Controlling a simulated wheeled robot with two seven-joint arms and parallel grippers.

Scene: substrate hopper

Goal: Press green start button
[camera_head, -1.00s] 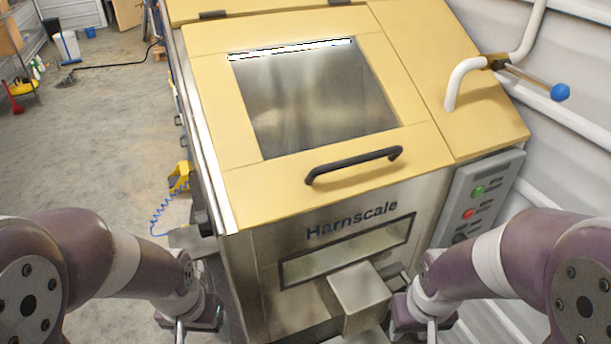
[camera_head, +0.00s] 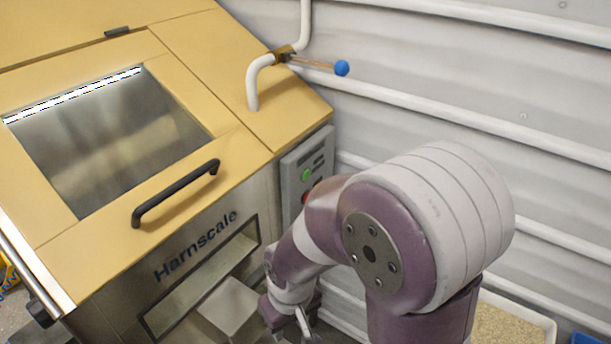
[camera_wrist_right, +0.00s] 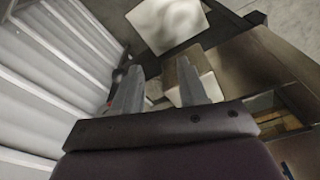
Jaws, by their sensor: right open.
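The green start button (camera_head: 307,175) sits on the grey control panel (camera_head: 290,171) at the right side of the hopper's front. A red button (camera_head: 305,197) is below it, partly hidden by my right arm. My right gripper (camera_head: 304,325) is low in front of the hopper, below the panel and apart from it. In the right wrist view its two fingers (camera_wrist_right: 160,92) are spread with nothing between them. The green button cannot be made out in the right wrist view. My left gripper is out of view.
The yellow hopper lid (camera_head: 120,222) has a window and a black handle (camera_head: 176,192). A steel box (camera_head: 230,305) juts from the front near my right gripper. A blue-knobbed lever (camera_head: 341,68) is above. A tray of granules (camera_head: 545,325) stands lower right by the corrugated wall.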

